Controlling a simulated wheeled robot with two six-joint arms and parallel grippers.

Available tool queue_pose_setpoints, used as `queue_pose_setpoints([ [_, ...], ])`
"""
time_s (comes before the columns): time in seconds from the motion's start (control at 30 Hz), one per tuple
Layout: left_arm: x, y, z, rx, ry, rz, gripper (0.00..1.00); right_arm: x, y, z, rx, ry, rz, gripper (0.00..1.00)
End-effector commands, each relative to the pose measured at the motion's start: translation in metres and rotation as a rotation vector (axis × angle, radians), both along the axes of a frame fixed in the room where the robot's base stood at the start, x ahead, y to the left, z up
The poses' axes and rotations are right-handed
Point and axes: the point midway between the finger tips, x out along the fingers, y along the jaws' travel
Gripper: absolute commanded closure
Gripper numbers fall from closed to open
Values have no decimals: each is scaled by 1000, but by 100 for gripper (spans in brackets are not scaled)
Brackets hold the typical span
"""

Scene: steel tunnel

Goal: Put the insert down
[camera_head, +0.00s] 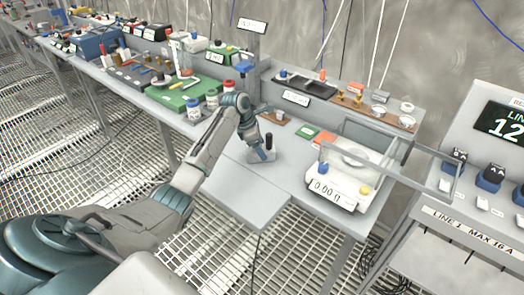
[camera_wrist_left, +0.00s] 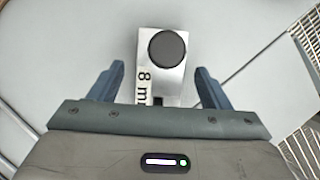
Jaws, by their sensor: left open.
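The insert is a small silver block marked "8 m…" with a round black knob on top; part of the marking is cut off from view. In the head view the insert (camera_head: 268,141) stands upright on the light grey table top, left of the balance. In the left wrist view the insert (camera_wrist_left: 150,48) reaches in between the two blue fingers, with a gap on each side. My left gripper (camera_head: 261,154) is open at the block; in the wrist view the left gripper (camera_wrist_left: 160,85) touches it with neither finger. My right gripper is not in view.
A balance (camera_head: 342,195) with a clear draft shield stands to the right. A green card (camera_head: 306,131) and an orange card (camera_head: 324,137) lie behind. Jars and a green mat (camera_head: 185,95) are to the left. The lower front shelf (camera_head: 240,195) is bare.

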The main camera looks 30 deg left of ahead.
Motion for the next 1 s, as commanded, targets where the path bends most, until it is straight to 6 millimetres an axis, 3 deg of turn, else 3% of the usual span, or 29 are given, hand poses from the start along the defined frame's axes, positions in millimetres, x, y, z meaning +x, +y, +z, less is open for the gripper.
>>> queue_pose_setpoints([
  [0.13, 3, -4, -14, 1, 1, 1, 29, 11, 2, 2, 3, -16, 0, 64],
  [0.4, 4, -5, -16, 1, 0, 0, 31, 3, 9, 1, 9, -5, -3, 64],
  [0.7, 4, -4, -16, 1, 0, 0, 90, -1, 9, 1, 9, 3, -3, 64],
  [0.77, 4, -4, -15, 1, -2, 0, 96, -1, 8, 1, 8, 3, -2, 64],
  [1.0, 4, -4, -13, 1, -3, 0, 96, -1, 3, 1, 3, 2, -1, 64],
])
